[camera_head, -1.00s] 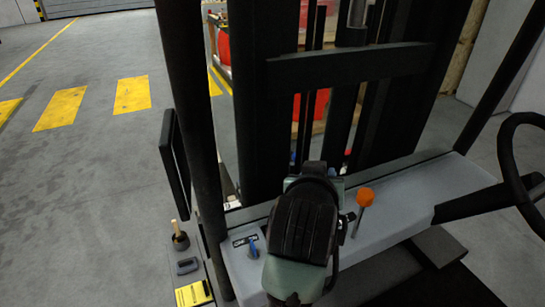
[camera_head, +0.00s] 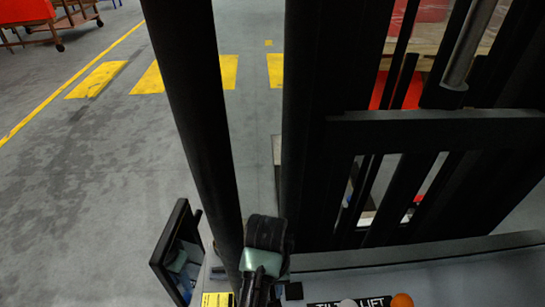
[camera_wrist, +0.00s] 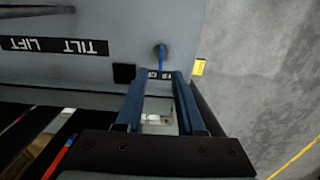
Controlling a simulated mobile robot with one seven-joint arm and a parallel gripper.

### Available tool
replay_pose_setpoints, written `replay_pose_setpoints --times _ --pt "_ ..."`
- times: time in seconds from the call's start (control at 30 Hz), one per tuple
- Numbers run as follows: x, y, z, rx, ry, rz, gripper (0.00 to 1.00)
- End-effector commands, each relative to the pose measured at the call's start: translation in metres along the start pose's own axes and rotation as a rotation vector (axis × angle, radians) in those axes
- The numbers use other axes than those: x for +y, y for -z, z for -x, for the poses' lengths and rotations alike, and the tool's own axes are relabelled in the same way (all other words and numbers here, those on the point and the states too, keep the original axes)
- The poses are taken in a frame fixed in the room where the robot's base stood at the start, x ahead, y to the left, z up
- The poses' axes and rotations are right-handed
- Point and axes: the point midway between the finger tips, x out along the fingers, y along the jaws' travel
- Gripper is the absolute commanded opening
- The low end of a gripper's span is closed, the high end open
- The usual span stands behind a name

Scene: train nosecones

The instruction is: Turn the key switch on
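A thin blue piece (camera_wrist: 163,57) stands out of a dark round socket on the grey console (camera_wrist: 130,25) in the wrist view. It looks like the key in its switch; whether it is on or off I cannot tell. A black label (camera_wrist: 157,75) with white marks lies beside it, partly behind my fingers. My gripper (camera_wrist: 159,77) is open and empty, its two blue fingers apart. The blue piece appears just beyond the gap between the fingertips, with no clear contact. In the head view my gripper's wrist (camera_head: 266,240) is over the console's left end, and the key is hidden.
An orange knob (camera_head: 402,300) and a TILT LIFT label (camera_head: 350,302) are right of my wrist. A black post (camera_head: 198,120) rises close by on the left, with a dark-framed panel (camera_head: 177,250) beside it. Mast bars (camera_head: 430,130) stand behind the console. Open floor lies left.

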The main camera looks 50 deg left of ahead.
Motion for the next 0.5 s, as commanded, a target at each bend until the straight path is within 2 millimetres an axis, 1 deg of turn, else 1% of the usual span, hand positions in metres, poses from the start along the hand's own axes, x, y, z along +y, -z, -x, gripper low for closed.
replay_pose_setpoints --times 0.3,0.5 --pt "-0.001 -0.001 -0.046 -0.003 0.0 0.0 0.38" --pt "0.0 0.0 -0.065 0.0 0.0 0.0 0.38"
